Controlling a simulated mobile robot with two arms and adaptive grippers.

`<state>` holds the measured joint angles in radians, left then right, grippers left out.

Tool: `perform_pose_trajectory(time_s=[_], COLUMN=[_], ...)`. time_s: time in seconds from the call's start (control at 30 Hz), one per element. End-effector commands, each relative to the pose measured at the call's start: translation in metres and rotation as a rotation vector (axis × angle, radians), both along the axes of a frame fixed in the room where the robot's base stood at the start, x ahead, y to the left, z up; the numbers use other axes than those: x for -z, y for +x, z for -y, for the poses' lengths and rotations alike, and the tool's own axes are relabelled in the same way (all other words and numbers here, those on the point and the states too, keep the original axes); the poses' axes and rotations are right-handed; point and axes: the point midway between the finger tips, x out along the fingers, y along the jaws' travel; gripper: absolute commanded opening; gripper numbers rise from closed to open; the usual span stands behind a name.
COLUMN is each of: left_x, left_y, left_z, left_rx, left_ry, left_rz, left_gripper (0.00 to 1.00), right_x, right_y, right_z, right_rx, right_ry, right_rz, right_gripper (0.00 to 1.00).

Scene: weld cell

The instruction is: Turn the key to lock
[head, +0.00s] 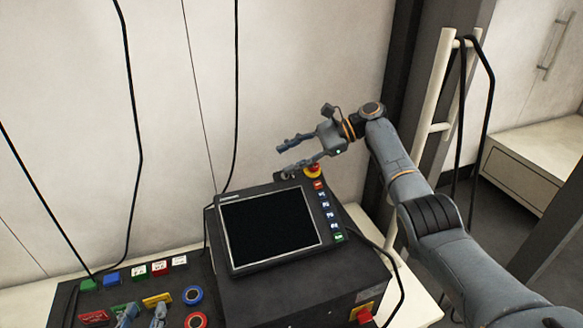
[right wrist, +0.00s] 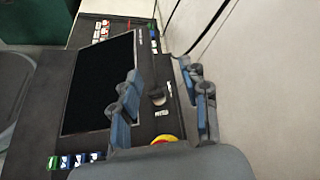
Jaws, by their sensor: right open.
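The control box (head: 290,270) has a dark screen (head: 265,228) on its sloped face. In the right wrist view, a small dark key switch (right wrist: 157,97) sits beside the screen above a white label. I cannot make out which way its key points. My right gripper (head: 284,161) is open at the top edge of the box; in the right wrist view its fingers (right wrist: 163,95) stand either side of the switch, not closed on it. My left gripper (head: 143,316) shows only its fingertips at the bottom, apart, over the button panel.
A red-and-yellow emergency stop (head: 314,170) lies close to the right gripper's lower finger. A button panel (head: 115,295) with coloured buttons lies left of the box. Black cables hang against the pale wall (head: 300,70). A white rail (head: 435,110) stands at right.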

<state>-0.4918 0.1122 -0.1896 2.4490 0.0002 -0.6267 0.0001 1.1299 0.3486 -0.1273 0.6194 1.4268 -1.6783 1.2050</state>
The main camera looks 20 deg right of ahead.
Motion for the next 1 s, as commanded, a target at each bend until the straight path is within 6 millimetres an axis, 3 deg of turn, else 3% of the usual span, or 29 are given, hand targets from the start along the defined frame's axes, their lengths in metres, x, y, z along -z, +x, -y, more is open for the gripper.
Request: perform_pose_trajectory(time_s=[0.1,0.33,1.0], left_x=[0.000,0.000,0.000], left_y=[0.000,0.000,0.000], left_z=[0.000,0.000,0.000], left_rx=[0.000,0.000,0.000], left_ry=[0.000,0.001,0.000], left_rz=[0.000,0.000,0.000], left_gripper=[0.40,0.40,0.40], right_x=[-0.025,-0.055,-0.059], right_y=[0.000,0.000,0.000], right_z=[0.000,0.000,0.000], right_rx=[-0.002,-0.001,-0.001], right_ry=[-0.002,-0.001,-0.002], right_rz=[0.005,0.000,-0.002], right_gripper=[0.45,0.45,0.45])
